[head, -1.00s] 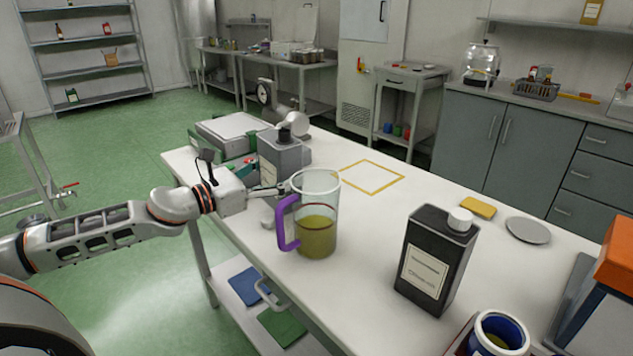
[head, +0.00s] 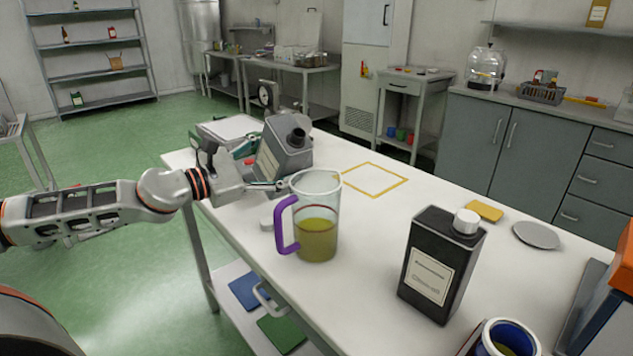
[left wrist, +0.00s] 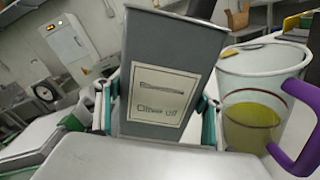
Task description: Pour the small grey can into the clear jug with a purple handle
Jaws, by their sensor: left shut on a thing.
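The small grey can (head: 287,150) has a dark open spout and a label. My left gripper (head: 268,184) is shut on it and holds it tilted, its spout end leaning right toward the jug. The can's labelled face (left wrist: 165,85) fills the middle of the left wrist view, between the fingers (left wrist: 160,115). The clear jug (head: 318,205) with a purple handle (head: 283,225) stands upright just right of the gripper, partly filled with yellow-green liquid. It also shows at the right of the left wrist view (left wrist: 255,105). No stream is visible. My right gripper is not in view.
A black can with a white cap (head: 438,265) stands right of the jug. A yellow square outline (head: 374,180), a yellow sponge (head: 484,210) and a grey disc (head: 536,235) lie on the white table (head: 365,290). A scale (head: 232,130) is behind the grey can.

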